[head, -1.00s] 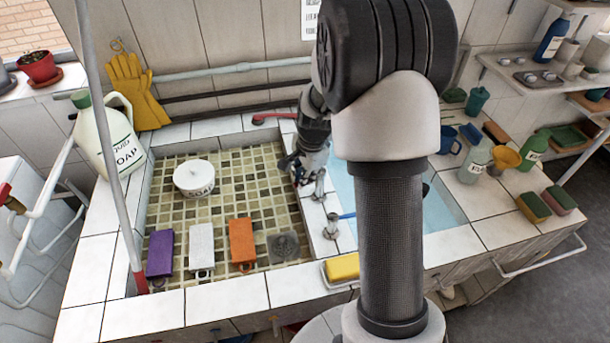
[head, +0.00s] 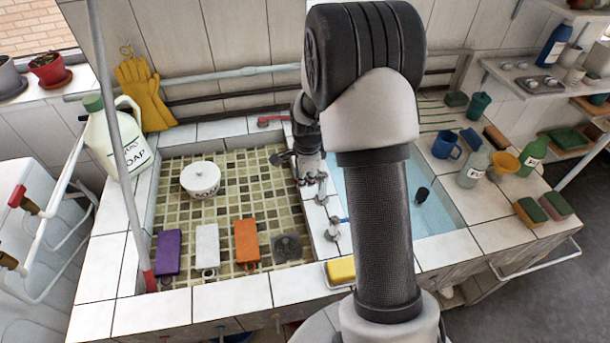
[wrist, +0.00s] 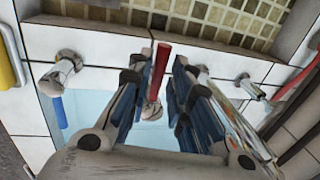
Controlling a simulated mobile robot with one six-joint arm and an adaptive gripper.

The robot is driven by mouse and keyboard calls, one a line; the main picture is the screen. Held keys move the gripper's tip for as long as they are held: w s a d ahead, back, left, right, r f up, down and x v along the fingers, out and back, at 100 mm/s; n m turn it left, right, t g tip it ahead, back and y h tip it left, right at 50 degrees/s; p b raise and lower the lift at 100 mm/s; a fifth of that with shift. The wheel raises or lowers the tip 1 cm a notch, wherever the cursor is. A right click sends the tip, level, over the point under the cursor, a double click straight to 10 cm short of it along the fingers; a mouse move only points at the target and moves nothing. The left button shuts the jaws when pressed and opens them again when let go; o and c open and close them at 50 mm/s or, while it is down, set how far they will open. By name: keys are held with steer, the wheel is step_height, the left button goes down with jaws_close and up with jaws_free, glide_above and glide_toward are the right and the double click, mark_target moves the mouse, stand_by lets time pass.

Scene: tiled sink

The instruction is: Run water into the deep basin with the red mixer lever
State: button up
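A red lever (wrist: 160,70) on a chrome base (wrist: 152,109) stands on the white tiled divider between the two basins. In the wrist view it lies between the two fingers of my gripper (wrist: 158,95), which are apart on either side of it. I cannot tell whether a finger touches it. In the head view my gripper (head: 300,172) is low over the divider and hides this lever. The deep basin (head: 440,218), pale blue inside, is on the right, partly hidden by my arm. I cannot make out running water.
Bottles and sponges crowd the right counter.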

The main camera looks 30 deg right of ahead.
steer(key=shift+o, duration=0.9)
step_height(320, 180, up, 12)
steer(key=s, duration=0.2)
steer(key=shift+s+a, duration=0.15)
steer(key=shift+a, duration=0.2)
steer(key=shift+f, duration=0.1)
